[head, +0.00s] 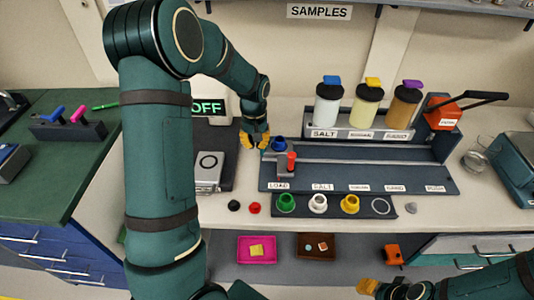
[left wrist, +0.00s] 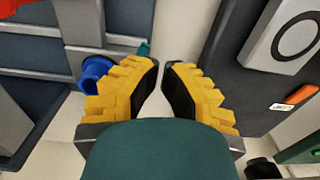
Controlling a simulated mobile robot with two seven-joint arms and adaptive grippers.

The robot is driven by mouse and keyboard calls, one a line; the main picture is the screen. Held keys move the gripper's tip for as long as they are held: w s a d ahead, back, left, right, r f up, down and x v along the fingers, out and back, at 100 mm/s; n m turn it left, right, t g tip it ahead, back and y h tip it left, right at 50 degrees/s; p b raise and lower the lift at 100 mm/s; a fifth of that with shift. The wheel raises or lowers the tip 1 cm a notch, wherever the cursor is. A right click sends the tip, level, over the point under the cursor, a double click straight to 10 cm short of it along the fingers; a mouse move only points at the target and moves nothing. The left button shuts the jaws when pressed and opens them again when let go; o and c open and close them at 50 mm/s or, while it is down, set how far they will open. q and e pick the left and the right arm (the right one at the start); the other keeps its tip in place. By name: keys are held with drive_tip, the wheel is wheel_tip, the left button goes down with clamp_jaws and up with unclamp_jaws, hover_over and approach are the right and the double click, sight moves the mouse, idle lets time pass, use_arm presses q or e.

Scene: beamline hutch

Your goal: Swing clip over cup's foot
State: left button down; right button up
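A blue cup (head: 279,143) stands at the left end of the dark rail station, above the LOAD label; it also shows in the left wrist view (left wrist: 93,73). A grey block with a red knob (head: 291,163), possibly the clip, is just below and right of the cup. A red part shows at the wrist view's top left corner. My left gripper (head: 255,142) is just left of the blue cup, empty, its fingertips (left wrist: 160,66) a narrow gap apart. My right gripper (head: 368,286) is low at the bottom, far from the station; its fingers are unclear.
Green (head: 286,203), white (head: 318,203) and yellow (head: 350,204) cups stand on a dark strip in front. A silver box (head: 209,172) is left of the station. Salt and other jars (head: 328,105) stand behind. A pink tray (head: 257,260) is below.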

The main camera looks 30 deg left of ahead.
use_arm(q)
drive_tip(key=shift+w+a, duration=0.2)
drive_tip(key=shift+a, duration=0.5)
drive_tip(key=shift+w+a, duration=0.35)
drive_tip(key=shift+a, duration=0.15)
drive_tip(key=shift+w+a, duration=0.1)
drive_tip(key=shift+w+a+p, duration=0.35)
drive_tip(key=shift+w+p, duration=0.05)
idle(0.5)
wheel_tip(320, 180, up, 7)
drive_tip(key=s+p, duration=0.1)
drive_tip(key=p, duration=0.4)
drive_tip(key=shift+d, duration=0.3)
idle(0.4)
